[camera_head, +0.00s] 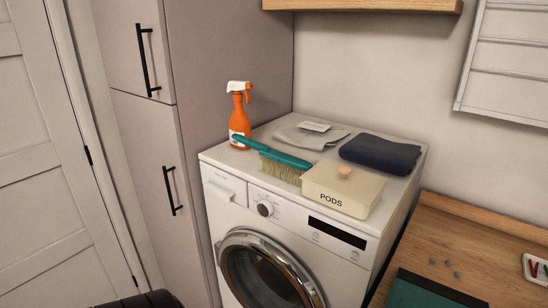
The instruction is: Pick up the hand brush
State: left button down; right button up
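The hand brush (284,158) lies on top of the white washing machine (222,160), near its front edge. It has a teal handle and back, with pale bristles facing the front. Its handle end points left, towards the orange spray bottle, and its right end is close beside the pods box. Neither of my grippers shows in the head view. A dark rounded shape at the bottom left edge may be part of my arm.
An orange spray bottle (239,118) stands behind the handle. A cream pods box (342,190) sits right of the brush. Folded grey cloth (306,138) and dark cloth (380,154) lie behind. A wooden counter (470,233) is at right, a tall cabinet (215,60) at left.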

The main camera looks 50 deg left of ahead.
aim_at(266, 152)
jog(key=u, duration=1.65)
